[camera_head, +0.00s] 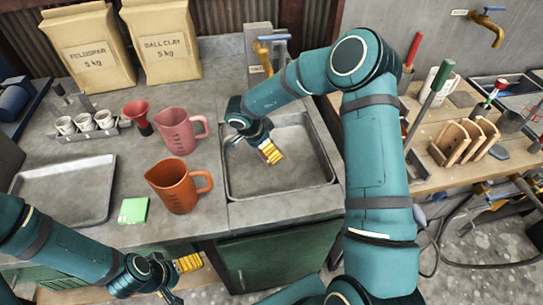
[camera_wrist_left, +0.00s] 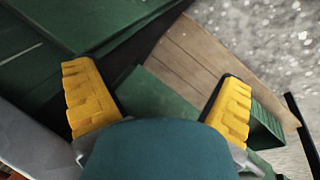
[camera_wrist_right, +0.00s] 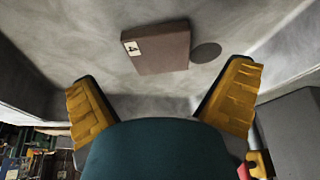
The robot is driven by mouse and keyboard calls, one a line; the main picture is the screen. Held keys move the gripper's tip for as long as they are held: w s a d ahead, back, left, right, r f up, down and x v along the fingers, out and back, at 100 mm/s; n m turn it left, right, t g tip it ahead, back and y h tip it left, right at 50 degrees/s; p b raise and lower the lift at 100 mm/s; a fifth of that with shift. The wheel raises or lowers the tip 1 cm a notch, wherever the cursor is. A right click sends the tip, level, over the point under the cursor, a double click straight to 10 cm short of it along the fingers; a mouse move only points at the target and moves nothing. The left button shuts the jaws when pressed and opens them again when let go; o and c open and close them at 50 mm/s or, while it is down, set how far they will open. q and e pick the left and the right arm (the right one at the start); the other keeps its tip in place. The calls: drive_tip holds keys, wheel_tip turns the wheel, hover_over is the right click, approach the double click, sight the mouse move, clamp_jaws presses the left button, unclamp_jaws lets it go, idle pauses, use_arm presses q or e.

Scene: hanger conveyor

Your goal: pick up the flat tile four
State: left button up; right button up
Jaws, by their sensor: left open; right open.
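The flat tile four (camera_wrist_right: 163,52) is a brown slab with a white label reading 4 at its left end. In the right wrist view it lies on the bottom of the grey sink (camera_head: 228,182), beside the round drain (camera_wrist_right: 205,53). I cannot make it out in the head view. My right gripper (camera_head: 270,152) is inside the sink area, open and empty. In the right wrist view the tile is ahead of the open fingers (camera_wrist_right: 162,78), apart from them. My left gripper (camera_head: 188,263) is open and empty in front of the counter's edge.
The tap (camera_head: 270,42) stands behind the sink. An orange jug (camera_head: 175,188), a pink jug (camera_head: 178,132), a green pad (camera_head: 133,210) and a metal tray (camera_head: 65,190) are left of it. A wooden rack (camera_head: 465,145) stands on the right bench. The sink walls enclose the tile.

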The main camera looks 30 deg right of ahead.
drive_tip(key=b+x, duration=0.1)
drive_tip(key=x, duration=0.3)
drive_tip(key=shift+d+f, duration=0.1)
drive_tip(key=shift+d, duration=0.15)
drive_tip(key=c, duration=1.2)
drive_tip(key=shift+c, duration=0.2)
drive_tip(key=shift+r, duration=0.2)
